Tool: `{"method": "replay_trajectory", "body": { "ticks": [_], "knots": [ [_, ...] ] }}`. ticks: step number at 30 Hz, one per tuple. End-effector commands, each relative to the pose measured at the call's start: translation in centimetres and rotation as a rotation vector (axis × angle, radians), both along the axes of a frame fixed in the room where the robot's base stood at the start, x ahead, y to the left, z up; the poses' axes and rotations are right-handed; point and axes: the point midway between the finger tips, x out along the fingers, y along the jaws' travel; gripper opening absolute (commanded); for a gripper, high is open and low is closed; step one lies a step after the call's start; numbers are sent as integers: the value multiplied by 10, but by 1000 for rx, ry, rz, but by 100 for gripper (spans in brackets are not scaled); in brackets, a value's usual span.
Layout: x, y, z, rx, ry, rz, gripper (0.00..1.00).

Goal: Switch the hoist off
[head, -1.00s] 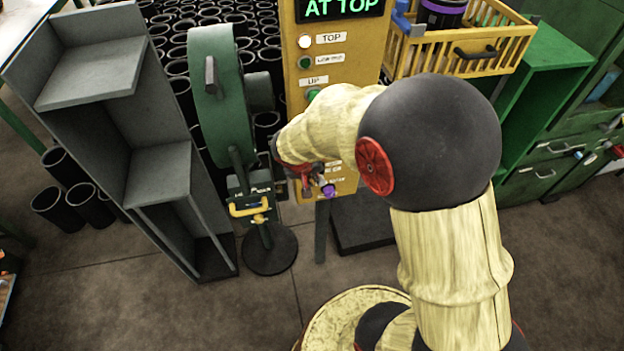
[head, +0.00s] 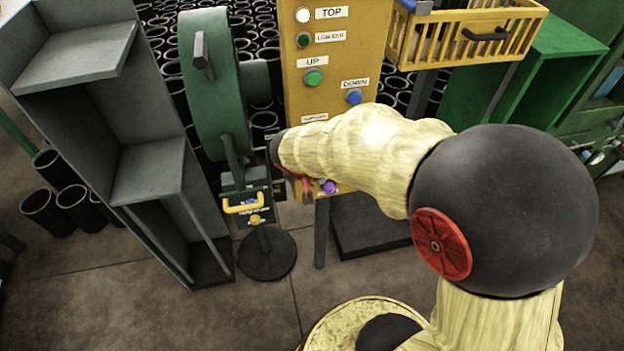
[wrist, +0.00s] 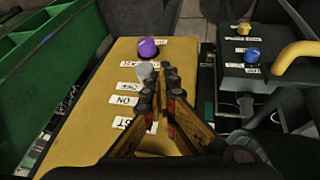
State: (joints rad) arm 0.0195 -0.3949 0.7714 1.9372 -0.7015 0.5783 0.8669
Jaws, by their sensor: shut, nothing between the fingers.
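The yellow hoist panel (head: 330,50) stands ahead in the head view and fills the middle of the wrist view (wrist: 105,80). In the wrist view a grey switch lever (wrist: 146,71) stands out of the panel beside labels that seem to read OFF and ON, upside down. A purple knob (wrist: 151,48) sits just beyond it, also visible in the head view (head: 329,187). My gripper (wrist: 165,70) is shut and empty, its tips close to the right of the lever. I cannot tell whether they touch. In the head view my arm hides the switch.
The panel also has a green UP button (head: 313,78), a blue DOWN button (head: 354,97) and a lit white TOP lamp (head: 303,15). A green box with a yellow handle (head: 244,206) stands left of it. A grey shelf (head: 150,175) and yellow basket (head: 470,35) flank the panel.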

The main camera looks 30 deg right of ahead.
Motion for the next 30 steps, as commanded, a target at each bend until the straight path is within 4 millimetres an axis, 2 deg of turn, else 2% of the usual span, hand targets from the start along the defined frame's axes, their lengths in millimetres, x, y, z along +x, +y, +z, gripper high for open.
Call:
{"method": "replay_trajectory", "body": {
  "ticks": [15,30],
  "knots": [
    [-6,2,-18,0,-1,-1,0],
    [-6,2,-17,0,-1,0,0]
  ]
}}
